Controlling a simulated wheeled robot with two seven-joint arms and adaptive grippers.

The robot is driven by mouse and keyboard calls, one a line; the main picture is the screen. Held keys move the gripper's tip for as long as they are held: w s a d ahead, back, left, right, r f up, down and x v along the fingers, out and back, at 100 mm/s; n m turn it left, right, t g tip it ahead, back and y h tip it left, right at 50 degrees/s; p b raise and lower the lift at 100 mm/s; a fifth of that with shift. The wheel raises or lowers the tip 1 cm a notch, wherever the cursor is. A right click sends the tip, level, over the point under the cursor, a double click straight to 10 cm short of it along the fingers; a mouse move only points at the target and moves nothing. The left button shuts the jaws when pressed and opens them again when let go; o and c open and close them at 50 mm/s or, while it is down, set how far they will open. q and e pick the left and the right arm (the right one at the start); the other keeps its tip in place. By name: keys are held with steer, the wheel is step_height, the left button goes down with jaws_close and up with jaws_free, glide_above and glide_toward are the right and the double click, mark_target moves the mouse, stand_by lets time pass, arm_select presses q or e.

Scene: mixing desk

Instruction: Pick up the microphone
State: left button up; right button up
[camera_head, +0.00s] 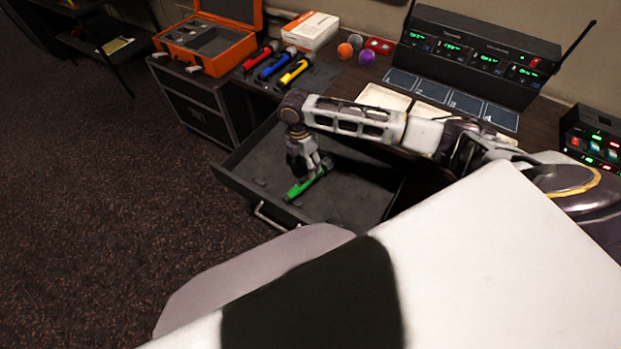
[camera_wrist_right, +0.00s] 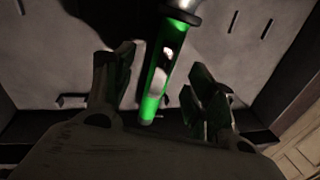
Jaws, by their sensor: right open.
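A green microphone (camera_head: 298,190) lies in the open grey drawer (camera_head: 357,196) below the desk top. My right gripper (camera_head: 312,171) points down into the drawer at the microphone and partly covers it in the head view. In the right wrist view the microphone (camera_wrist_right: 155,88) lies between the two spread fingers of the right gripper (camera_wrist_right: 162,72), with a gap on each side. Its silvery head end is at the top of that view and partly cut off. The right gripper is open and holds nothing. My left gripper is not in view.
Red, blue and yellow microphones (camera_head: 276,68) lie on the desk near an open orange case (camera_head: 207,42). A white box (camera_head: 310,30), colored balls (camera_head: 356,41) and a receiver rack (camera_head: 478,57) stand behind. Drawer walls surround the gripper.

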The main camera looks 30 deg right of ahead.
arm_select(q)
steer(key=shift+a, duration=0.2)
arm_select(e)
steer(key=shift+f, duration=0.1)
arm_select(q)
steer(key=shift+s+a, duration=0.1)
arm_select(e)
steer(key=shift+s+f, duration=0.25)
steer(key=shift+f, duration=0.35)
steer(key=f, duration=0.2)
steer(key=shift+s+d+f, duration=0.15)
steer(key=shift+s+f, duration=0.2)
steer(key=shift+f, duration=0.5)
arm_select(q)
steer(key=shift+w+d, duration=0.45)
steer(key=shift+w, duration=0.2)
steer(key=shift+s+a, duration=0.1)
arm_select(e)
steer(key=shift+c, duration=0.4)
